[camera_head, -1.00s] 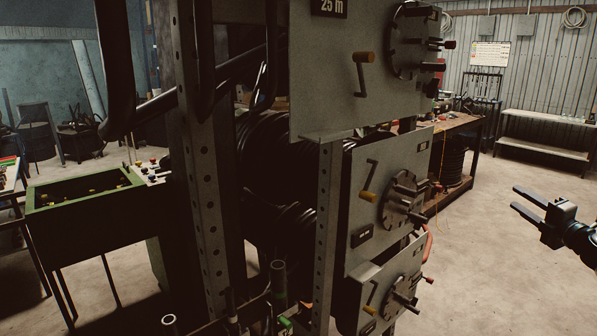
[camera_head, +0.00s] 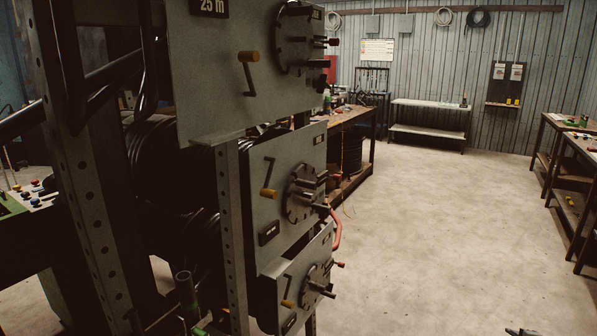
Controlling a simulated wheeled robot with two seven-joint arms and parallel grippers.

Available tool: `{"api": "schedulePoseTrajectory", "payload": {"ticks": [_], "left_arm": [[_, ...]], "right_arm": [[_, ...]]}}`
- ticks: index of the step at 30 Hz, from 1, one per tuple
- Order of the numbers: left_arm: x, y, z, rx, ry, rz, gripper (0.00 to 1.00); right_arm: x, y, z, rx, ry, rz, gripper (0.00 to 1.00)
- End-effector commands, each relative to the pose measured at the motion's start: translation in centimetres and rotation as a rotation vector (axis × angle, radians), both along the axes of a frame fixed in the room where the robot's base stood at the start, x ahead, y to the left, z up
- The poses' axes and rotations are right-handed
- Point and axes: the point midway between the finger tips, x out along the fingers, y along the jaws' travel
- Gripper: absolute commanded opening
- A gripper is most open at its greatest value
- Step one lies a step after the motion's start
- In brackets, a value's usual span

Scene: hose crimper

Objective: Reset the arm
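A small dark part of my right gripper (camera_head: 522,332) shows at the bottom edge, right of centre, over the bare floor. Most of it is cut off by the frame, so I cannot tell how its fingers stand or whether it holds anything.
A metal hose rack with grey crank panels (camera_head: 251,70) and black hose reels fills the left side, close by. A workbench (camera_head: 352,125) stands behind it. A low white bench (camera_head: 430,118) is at the back wall, tables (camera_head: 578,140) at the right. The concrete floor (camera_head: 440,230) between is clear.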

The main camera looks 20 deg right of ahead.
Motion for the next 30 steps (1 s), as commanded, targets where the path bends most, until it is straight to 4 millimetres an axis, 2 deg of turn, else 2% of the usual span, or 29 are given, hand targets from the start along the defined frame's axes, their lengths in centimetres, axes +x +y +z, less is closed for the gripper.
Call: {"api": "schedulePoseTrajectory", "payload": {"ticks": [1, 6, 9, 18, 19, 21, 26, 30], "left_arm": [[0.0, 0.0, 0.0, 0.0, 0.0, 0.0, 0.3], [0.0, 0.0, 0.0, 0.0, 0.0, 0.0, 0.3], [0.0, 0.0, 0.0, 0.0, 0.0, 0.0, 0.3], [0.0, 0.0, 0.0, 0.0, 0.0, 0.0, 0.3], [0.0, 0.0, 0.0, 0.0, 0.0, 0.0, 0.3], [0.0, 0.0, 0.0, 0.0, 0.0, 0.0, 0.3], [-0.1, 0.0, 0.0, 0.0, 0.001, 0.0, 0.3], [-0.1, 0.0, 0.0, 0.0, 0.001, 0.0, 0.3]], "right_arm": [[-3.2, -0.9, -1.6, 0.006, 0.038, -0.044, 0.36], [-12.9, -3.4, -5.2, 0.019, 0.14, -0.19, 0.36], [-18.3, -4.6, -6.6, 0.022, 0.194, -0.267, 0.36], [-31.2, -7.0, -8.1, 0.009, 0.317, -0.452, 0.36], [-32.0, -6.7, -8.6, 0.016, 0.324, -0.463, 0.36], [-32.1, -4.2, -11.3, 0.056, 0.325, -0.462, 0.36], [-33.7, 0.8, -16.3, 0.132, 0.341, -0.472, 0.36], [-35.2, 6.9, -21.3, 0.215, 0.359, -0.482, 0.36]]}}
